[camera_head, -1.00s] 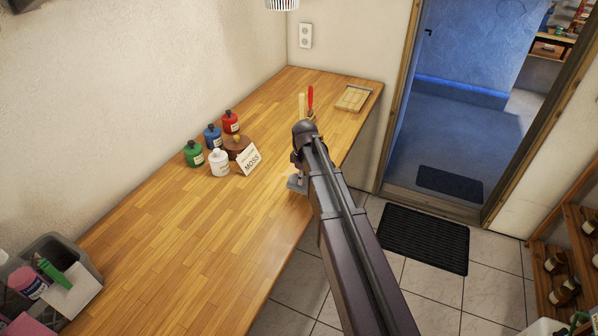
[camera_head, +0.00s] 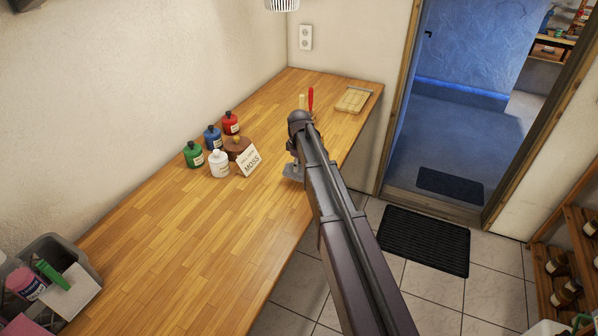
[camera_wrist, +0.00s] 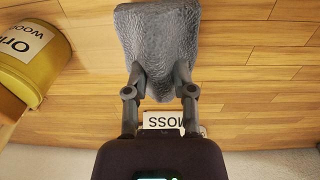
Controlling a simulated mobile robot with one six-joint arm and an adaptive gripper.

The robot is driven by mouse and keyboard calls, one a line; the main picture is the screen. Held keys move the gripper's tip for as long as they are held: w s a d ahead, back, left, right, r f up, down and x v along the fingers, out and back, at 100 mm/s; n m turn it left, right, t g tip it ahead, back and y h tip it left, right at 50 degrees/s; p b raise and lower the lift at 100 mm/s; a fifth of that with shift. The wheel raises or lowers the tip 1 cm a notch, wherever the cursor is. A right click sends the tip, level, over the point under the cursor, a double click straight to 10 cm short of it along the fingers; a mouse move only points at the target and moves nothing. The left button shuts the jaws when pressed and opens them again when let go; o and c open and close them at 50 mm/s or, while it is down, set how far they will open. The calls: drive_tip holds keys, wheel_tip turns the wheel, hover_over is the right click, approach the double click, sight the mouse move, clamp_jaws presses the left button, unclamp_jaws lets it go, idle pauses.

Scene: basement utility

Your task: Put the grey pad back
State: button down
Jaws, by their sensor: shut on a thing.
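The grey pad (camera_wrist: 158,30) has a rough, wrinkled surface and fills the top middle of the wrist view. My gripper (camera_wrist: 160,78) is shut on its near end, one finger on each side. In the head view a small part of the grey pad (camera_head: 292,173) shows beside my arm, near the right edge of the wooden counter (camera_head: 185,240). My arm hides the rest of the pad and most of the gripper there. I cannot tell whether the pad touches the counter.
Green (camera_head: 193,155), blue (camera_head: 212,137), red (camera_head: 230,122) and white (camera_head: 219,164) bottles stand by a MOSS card (camera_head: 248,160). A yellow tin (camera_wrist: 42,60) shows at left in the wrist view. A grey bin (camera_head: 88,262) stands front left. The counter's front middle is clear.

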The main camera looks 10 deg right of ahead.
sight(299, 164)
drive_tip(key=shift+w+f+b, duration=0.25)
drive_tip(key=shift+f+b, duration=0.25)
drive_tip(key=shift+w+f+b, duration=0.25)
drive_tip(key=shift+f+b, duration=1.05)
drive_tip(key=shift+c, duration=2.2)
unclamp_jaws()
drive_tip(key=r+p, duration=1.2)
drive_tip(key=shift+s, duration=0.35)
